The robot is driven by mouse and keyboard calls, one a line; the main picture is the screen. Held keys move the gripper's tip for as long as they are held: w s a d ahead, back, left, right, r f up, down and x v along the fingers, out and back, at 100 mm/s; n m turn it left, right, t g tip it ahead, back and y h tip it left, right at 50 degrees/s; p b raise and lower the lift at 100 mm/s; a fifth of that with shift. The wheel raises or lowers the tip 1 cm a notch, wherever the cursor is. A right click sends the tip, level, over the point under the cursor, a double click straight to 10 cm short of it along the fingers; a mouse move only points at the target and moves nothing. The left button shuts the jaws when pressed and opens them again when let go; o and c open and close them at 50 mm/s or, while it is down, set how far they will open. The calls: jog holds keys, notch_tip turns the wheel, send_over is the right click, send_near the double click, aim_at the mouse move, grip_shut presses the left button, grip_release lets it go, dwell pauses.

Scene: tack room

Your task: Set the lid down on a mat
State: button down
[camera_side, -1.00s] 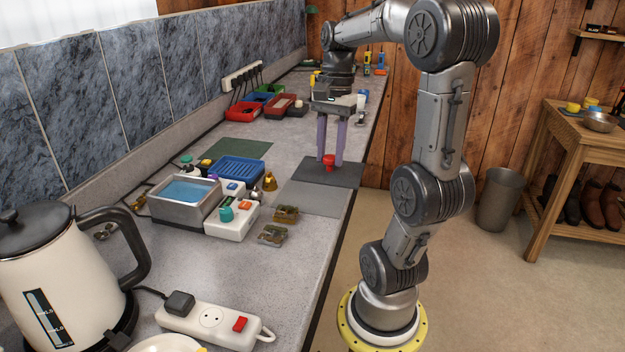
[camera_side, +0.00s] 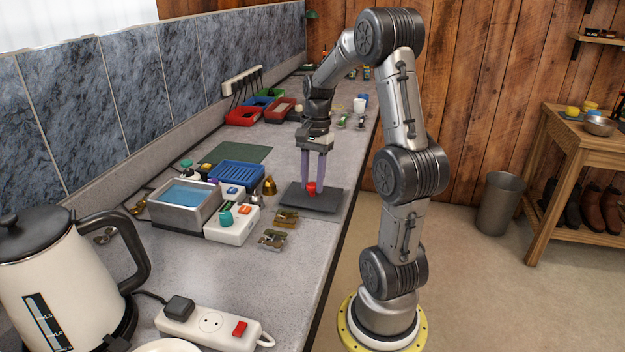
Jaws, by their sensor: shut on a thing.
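The lid (camera_side: 328,202) is a dark flat plate with a red knob (camera_side: 312,187). It is level, right of the middle of the counter. My gripper (camera_side: 312,184) points straight down, its two purple fingers shut on the red knob. The lid covers the place of a light grey mat, which is almost wholly hidden under it. I cannot tell whether the lid touches the mat or hangs just above it. A dark green mat (camera_side: 240,153) lies bare further back, to the left.
An open steel tank (camera_side: 160,211) of blue liquid stands left of the lid, with a white control box, blue basket (camera_side: 237,174) and brass bell (camera_side: 269,186) nearby. Brassy metal parts (camera_side: 286,218) lie just in front of the lid. The counter's right edge is close.

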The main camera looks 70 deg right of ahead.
jog(key=shift+f, duration=0.15)
jog(key=c, duration=0.5)
grip_release()
jog(key=shift+c, duration=0.2)
notch_tip(320, 180, up, 12)
jog(key=d, duration=0.1)
jog(key=w+a+n+t+h, duration=0.1)
jog(key=a+n+t+h, duration=0.1)
jog(key=a+n, duration=1.05)
jog(key=s+a+f+n+t, duration=0.1)
jog(key=s+a+f+n, duration=0.1)
jog(key=a+n, duration=0.2)
jog(key=s+a+f+n+t, duration=0.2)
jog(key=s+a+n, duration=0.1)
jog(key=a, duration=0.6)
jog(key=shift+s+a+n+y, duration=0.3)
jog(key=shift+a+n, duration=0.05)
